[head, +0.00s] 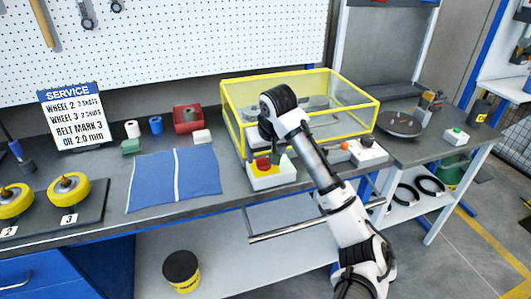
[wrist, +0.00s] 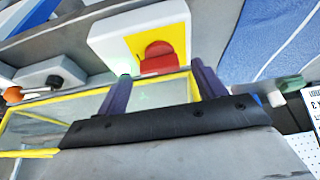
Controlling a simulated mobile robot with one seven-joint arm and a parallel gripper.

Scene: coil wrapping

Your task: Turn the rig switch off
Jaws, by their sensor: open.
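A white box (head: 272,177) with a yellow plate and a red switch part (head: 263,163) stands at the front left corner of the yellow-framed clear guard (head: 232,137). In the wrist view the red part (wrist: 157,56) sits in the yellow plate, just beyond my fingertips. My gripper (wrist: 163,84) is open, with its two dark fingers apart and nothing visibly between them. Its fingers do not visibly touch the red part. In the head view my arm hides part of the guard, and the fingertips are not clear. The switch's on or off position cannot be told.
Another white box (head: 368,155) with a black knob and orange-tipped lever stands at the guard's right front; it also shows in the wrist view (wrist: 40,74). A blue mat (head: 150,182) lies left of the switch box. A service sign (head: 72,116) stands further left.

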